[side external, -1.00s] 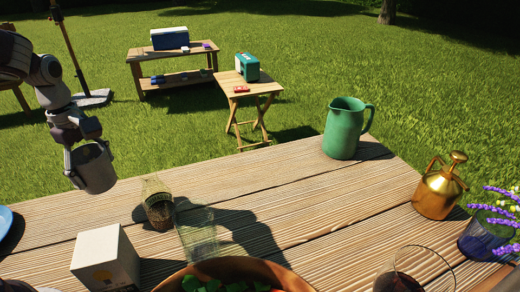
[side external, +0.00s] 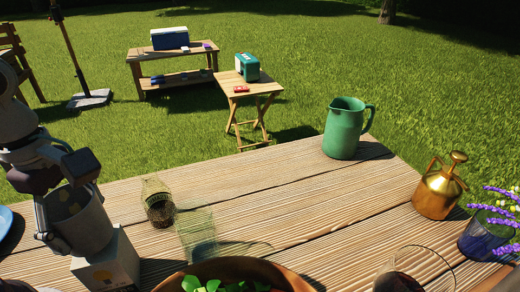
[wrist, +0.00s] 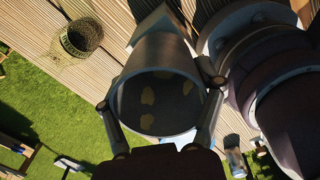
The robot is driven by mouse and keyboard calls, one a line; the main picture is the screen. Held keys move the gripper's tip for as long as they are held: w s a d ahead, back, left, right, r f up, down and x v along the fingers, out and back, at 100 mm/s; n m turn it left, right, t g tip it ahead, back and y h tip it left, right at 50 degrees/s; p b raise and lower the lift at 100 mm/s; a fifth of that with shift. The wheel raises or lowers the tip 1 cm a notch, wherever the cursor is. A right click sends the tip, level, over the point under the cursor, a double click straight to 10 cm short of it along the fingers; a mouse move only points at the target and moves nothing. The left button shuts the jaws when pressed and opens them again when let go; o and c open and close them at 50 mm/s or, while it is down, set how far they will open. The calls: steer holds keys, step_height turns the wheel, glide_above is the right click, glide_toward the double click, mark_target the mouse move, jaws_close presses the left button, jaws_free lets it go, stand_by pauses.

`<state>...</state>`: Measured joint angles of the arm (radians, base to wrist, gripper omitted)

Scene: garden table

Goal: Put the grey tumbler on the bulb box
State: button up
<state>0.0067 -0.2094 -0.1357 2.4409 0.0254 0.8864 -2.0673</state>
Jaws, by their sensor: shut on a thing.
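The grey tumbler (side external: 84,232) is held upright, slightly tilted, in my gripper (side external: 72,226), whose fingers close on its sides. In the wrist view I look into the tumbler's open mouth (wrist: 158,100), with a few yellowish patches inside; the gripper's fingers (wrist: 163,92) are on both sides of it. The white bulb box (side external: 112,268) stands on the table just below the tumbler in the side view. The tumbler's lower end overlaps the box's top there, hiding most of it. I cannot tell whether they touch.
A mesh-covered glass jar (side external: 158,204) and a clear ribbed glass (side external: 197,236) stand right of the box. A wooden bowl (side external: 262,272) is at the front. A green pitcher (side external: 342,130), a brass mister (side external: 437,194) and a flower pot (side external: 482,240) are farther right. The table's middle is clear.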

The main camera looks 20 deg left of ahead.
steer(key=shift+f, duration=0.75)
steer(key=shift+f, duration=0.1)
steer(key=o, duration=1.2)
steer(key=shift+c, duration=0.2)
step_height(320, 180, up, 12)
steer(key=f+m+t, duration=0.1)
steer(key=m, duration=0.6)
steer(key=w+a+f+m+t, duration=0.1)
steer(key=m+t, duration=0.1)
steer(key=m, duration=0.5)
steer(key=a+f+m+t, duration=0.1)
steer(key=m+t, duration=0.1)
steer(key=m, duration=0.5)
steer(key=shift+w+a+m, duration=0.1)
steer(key=shift+w+m, duration=0.2)
steer(key=shift+m, duration=0.1)
